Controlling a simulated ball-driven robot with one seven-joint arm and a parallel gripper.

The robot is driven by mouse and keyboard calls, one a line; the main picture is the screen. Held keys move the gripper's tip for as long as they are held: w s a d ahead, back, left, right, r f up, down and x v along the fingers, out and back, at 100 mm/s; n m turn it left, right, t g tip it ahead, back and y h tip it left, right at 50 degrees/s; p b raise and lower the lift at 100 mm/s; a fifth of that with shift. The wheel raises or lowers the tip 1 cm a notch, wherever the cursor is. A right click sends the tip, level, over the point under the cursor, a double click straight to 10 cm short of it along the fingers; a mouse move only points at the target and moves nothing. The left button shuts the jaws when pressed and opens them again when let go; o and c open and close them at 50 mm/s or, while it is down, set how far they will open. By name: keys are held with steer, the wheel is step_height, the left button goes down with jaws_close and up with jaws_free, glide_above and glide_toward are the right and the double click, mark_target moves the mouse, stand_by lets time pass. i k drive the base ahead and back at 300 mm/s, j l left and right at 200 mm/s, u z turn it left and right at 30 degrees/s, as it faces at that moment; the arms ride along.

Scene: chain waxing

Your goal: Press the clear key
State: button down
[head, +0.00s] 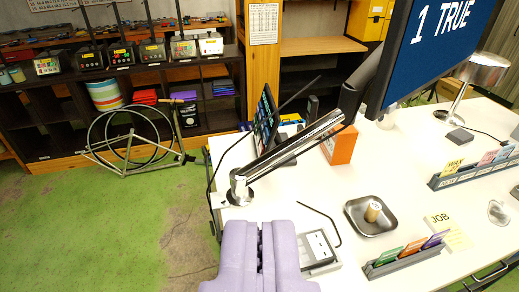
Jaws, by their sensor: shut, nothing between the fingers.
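My gripper (260,257) is at the bottom centre, with two pale purple fingers side by side and only a thin dark gap between them. It is shut and empty, over the left front part of the white table (400,183). No key marked clear can be made out. A small box with a white top and dark marks (318,246) lies just right of the fingers; I cannot tell whether it bears keys. A dark tilted screen (265,120) stands farther back, seen at a steep angle, its content unreadable. A large blue monitor (432,55) reads "1 TRUE".
A monitor arm (300,145) slants over the table. A thin black bent piece (325,219) lies by the small box. A metal tray (370,222), orange box (340,146) and card holders (403,262) stand rightward. Green floor (100,220) is open at left.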

mark_target(261, 148)
steer(key=i+j, duration=0.5)
steer(key=i+j+z, duration=0.1)
steer(key=i+j, duration=0.35)
steer(key=j, duration=0.15)
steer(key=i+j, duration=0.45)
steer(key=j, duration=0.15)
steer(key=i, duration=0.35)
